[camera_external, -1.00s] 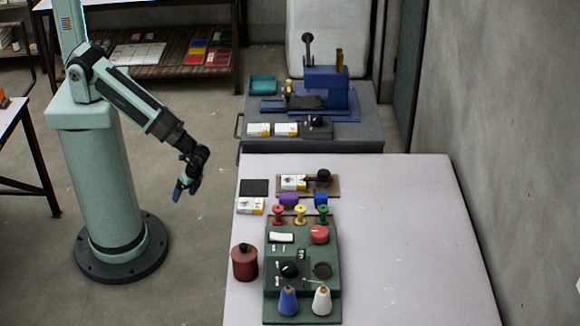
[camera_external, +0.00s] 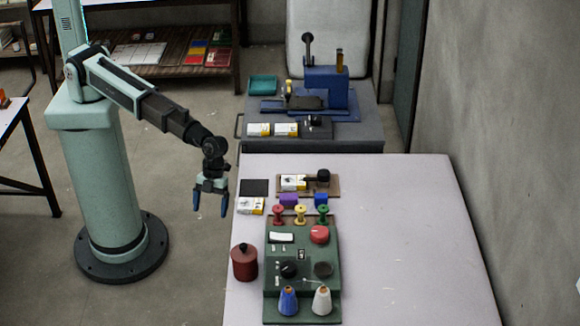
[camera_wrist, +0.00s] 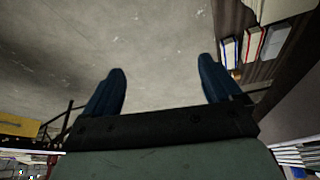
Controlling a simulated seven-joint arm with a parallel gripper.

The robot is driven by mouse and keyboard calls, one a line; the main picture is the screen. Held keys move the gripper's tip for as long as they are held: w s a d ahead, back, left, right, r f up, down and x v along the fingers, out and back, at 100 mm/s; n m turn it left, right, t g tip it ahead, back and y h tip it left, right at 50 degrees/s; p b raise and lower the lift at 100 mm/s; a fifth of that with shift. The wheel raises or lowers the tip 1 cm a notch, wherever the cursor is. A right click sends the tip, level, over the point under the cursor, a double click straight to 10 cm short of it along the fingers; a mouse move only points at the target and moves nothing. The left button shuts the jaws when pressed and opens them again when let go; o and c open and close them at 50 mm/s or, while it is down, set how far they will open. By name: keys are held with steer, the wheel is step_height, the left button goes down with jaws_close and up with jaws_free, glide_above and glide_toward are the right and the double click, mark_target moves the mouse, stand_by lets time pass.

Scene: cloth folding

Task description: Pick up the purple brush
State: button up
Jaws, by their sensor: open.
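A small purple thing (camera_external: 288,200) lies on the pale table, behind the red and yellow knobs and left of a small blue block. It looks like a block, and I cannot tell bristles or a handle at this size. My gripper (camera_external: 210,208) hangs to the left of the table's left edge, fingers pointing down, apart from the purple thing. In the wrist view my gripper (camera_wrist: 162,72) shows two blue fingers spread wide with nothing between them. The purple thing does not show in the wrist view.
The pale table (camera_external: 400,230) holds a green control panel (camera_external: 271,262) with knobs and two cones, a dark red canister (camera_external: 244,264) and white-yellow boxes. Its right half is clear. A grey bench (camera_external: 355,135) with a blue machine (camera_external: 327,92) stands behind it.

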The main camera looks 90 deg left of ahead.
steer(key=shift+m+t+h, duration=0.4)
steer(key=shift+m+t, duration=0.2)
steer(key=shift+m, duration=0.3)
steer(key=w+d+r, duration=0.3)
steer(key=r, duration=0.2)
steer(key=w+d+r, duration=0.3)
steer(key=r, duration=0.3)
steer(key=w+d+r, duration=0.3)
steer(key=d+r, duration=0.1)
steer(key=r, duration=0.1)
steer(key=shift+w+d+r, duration=0.1)
steer(key=shift+w+r, duration=0.05)
steer(key=w+r+n+y, duration=0.2)
steer(key=w+r, duration=0.1)
steer(key=w, duration=0.4)
step_height(320, 180, up, 4)
steer(key=f+n+y, duration=0.1)
steer(key=n+y, duration=0.2)
glide_above(288, 196)
steer(key=f, duration=0.6)
steer(key=shift+w+a+f, duration=0.1)
steer(key=shift+a+f, duration=0.2)
steer(key=shift+f, duration=0.05)
steer(key=shift+d+f, duration=0.2)
steer(key=shift+f, duration=2.65)
steer(key=c, duration=1.1)
steer(key=shift+o, duration=0.2)
steer(key=shift+r, duration=0.1)
step_height(288, 196, up, 10)
steer(key=shift+f, duration=0.1)
